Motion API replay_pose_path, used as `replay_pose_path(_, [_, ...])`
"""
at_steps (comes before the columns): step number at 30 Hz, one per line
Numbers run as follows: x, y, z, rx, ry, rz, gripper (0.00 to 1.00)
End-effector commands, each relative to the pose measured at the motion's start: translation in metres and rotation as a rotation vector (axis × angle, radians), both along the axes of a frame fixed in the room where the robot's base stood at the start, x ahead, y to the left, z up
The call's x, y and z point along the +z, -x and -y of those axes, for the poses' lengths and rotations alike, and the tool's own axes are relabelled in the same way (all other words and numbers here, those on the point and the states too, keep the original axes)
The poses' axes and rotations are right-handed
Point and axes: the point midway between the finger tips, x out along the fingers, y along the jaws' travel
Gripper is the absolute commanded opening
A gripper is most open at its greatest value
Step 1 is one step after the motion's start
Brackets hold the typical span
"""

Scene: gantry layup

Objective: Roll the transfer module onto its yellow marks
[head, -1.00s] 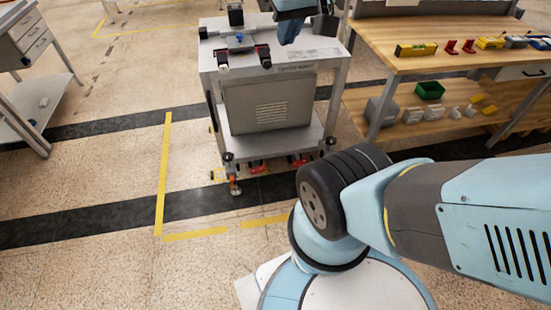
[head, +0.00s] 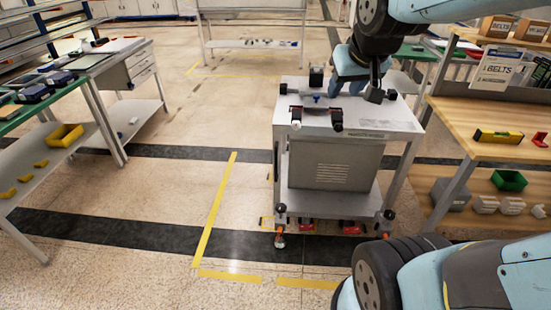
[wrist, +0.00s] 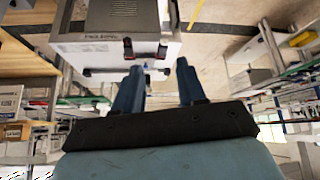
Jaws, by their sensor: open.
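The transfer module (head: 335,165) is a white-topped cart with a grey louvred cabinet, standing upright on orange-marked casters. Yellow floor marks show as a long line (head: 215,208) to its left and dashes (head: 230,276) in front; the module stands apart from both. Two dark brackets with red parts (head: 337,120) sit at the top's front edge and also show in the wrist view (wrist: 128,47). My gripper (head: 350,75) is above the rear of the top, partly hidden by my wrist. In the wrist view its blue fingers (wrist: 160,66) are spread, with nothing clearly between them.
A wooden bench (head: 480,140) with a green bin (head: 509,180) stands close on the right. On the left are a grey drawer table (head: 120,70) and a shelf with a yellow bin (head: 65,135). Open floor lies left of the module. My arm hides the lower right.

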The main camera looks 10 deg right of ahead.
Motion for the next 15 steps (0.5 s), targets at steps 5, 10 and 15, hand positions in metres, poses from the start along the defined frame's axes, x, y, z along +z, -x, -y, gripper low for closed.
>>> replay_pose_path(5, [-0.014,-0.056,-0.007,0.029,0.013,0.054,0.4])
replay_pose_path(10, [-0.03,-0.106,-0.014,0.056,0.019,0.112,0.4])
replay_pose_path(15, [-0.051,-0.154,-0.022,0.084,0.023,0.171,0.4])
